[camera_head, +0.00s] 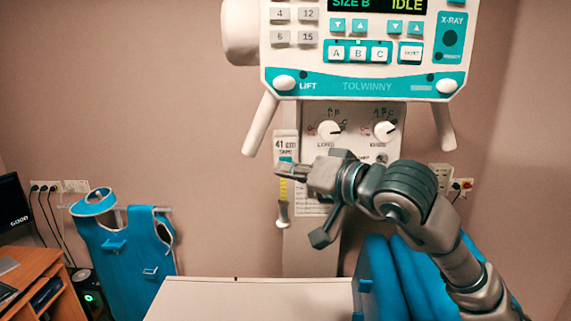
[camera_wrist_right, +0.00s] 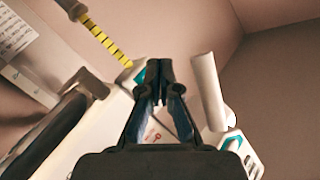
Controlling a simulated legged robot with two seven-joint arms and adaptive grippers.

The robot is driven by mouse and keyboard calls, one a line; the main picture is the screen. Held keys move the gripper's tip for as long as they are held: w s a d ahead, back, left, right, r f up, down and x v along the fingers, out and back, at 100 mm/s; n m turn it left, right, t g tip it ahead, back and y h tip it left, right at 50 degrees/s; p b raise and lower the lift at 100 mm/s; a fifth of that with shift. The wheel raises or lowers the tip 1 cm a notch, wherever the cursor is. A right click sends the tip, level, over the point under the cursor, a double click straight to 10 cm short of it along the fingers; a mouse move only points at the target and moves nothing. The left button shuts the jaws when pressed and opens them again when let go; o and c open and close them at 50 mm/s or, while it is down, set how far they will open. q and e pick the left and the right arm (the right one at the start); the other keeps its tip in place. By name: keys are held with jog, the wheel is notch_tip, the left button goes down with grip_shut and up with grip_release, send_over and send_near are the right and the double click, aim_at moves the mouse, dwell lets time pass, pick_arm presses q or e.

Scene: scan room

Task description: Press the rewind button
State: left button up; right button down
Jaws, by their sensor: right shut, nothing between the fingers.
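A small tape unit (camera_head: 286,145) marked "41 cm TAPE" hangs on the column below the control panel (camera_head: 364,85). A teal patch (camera_head: 286,158) shows at its lower end, just above my gripper; I cannot read a rewind label on it. A yellow tape (camera_head: 284,190) hangs down to a white handle. My right gripper (camera_head: 281,170) is shut and empty, its tips beside the tape unit's lower end. In the right wrist view the shut fingers (camera_wrist_right: 160,70) point toward a white and teal part (camera_wrist_right: 138,74) with the yellow tape (camera_wrist_right: 107,38). Contact cannot be told. My left gripper is out of view.
Two dials (camera_head: 329,130) sit right of the tape unit. White handles (camera_head: 262,124) slope down from the panel. A pale table (camera_head: 235,300) is below, with blue cushions (camera_head: 390,280) at its right. A blue apron (camera_head: 128,245) hangs left; the wall between is clear.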

jog(key=s+b, duration=0.1)
jog(key=s, duration=0.4)
jog(key=shift+b, duration=0.35)
dwell(0.3)
